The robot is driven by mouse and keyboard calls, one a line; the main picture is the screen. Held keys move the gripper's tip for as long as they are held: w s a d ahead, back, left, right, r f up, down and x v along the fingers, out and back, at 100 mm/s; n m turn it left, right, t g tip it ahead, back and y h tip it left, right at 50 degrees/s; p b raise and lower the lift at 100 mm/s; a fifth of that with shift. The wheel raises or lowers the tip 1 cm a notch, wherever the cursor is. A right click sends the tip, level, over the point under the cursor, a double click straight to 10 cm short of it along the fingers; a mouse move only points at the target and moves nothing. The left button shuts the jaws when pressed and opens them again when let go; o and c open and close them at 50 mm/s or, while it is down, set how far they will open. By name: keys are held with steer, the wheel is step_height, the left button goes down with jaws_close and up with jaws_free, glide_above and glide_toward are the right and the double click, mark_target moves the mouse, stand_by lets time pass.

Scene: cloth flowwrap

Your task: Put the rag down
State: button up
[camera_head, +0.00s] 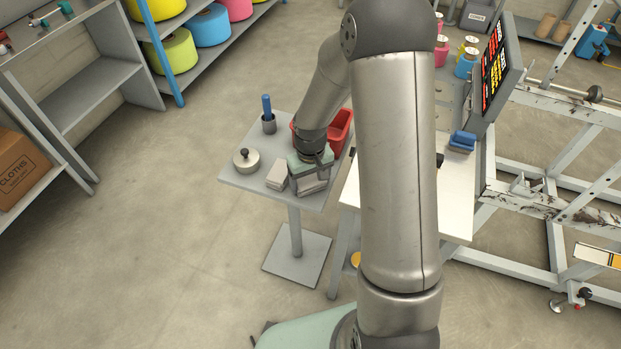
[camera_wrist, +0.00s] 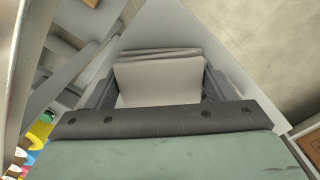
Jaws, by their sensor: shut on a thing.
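My gripper (camera_wrist: 160,90) is shut on a pale grey folded rag (camera_wrist: 158,78), whose sides lie between the two fingers in the wrist view. In the head view the held rag (camera_head: 313,186) is under my gripper, over the right part of the small grey side table (camera_head: 240,182). I cannot tell whether it touches the tabletop. A second pale folded cloth (camera_head: 277,176) lies on the table just left of my gripper.
On the side table stand a round lidded tin (camera_head: 246,161), a grey cup (camera_head: 269,124) with a blue-handled tool and a red bin (camera_head: 341,130). A white worktable (camera_head: 457,200) with a blue object (camera_head: 462,141) adjoins on the right. The table's front left is bare.

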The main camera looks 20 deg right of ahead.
mark_target(311, 180)
steer(key=shift+f, duration=0.25)
steer(key=o, duration=1)
steer(key=shift+r, duration=0.1)
steer(key=shift+o, duration=0.2)
step_height(311, 180, up, 12)
steer(key=s+r, duration=0.3)
steer(key=s, duration=0.8)
steer(key=s+r+m, duration=0.1)
steer(key=s+r, duration=0.3)
steer(key=s, duration=0.7)
steer(key=shift+a+m+b, duration=0.3)
steer(key=shift+b, duration=0.15)
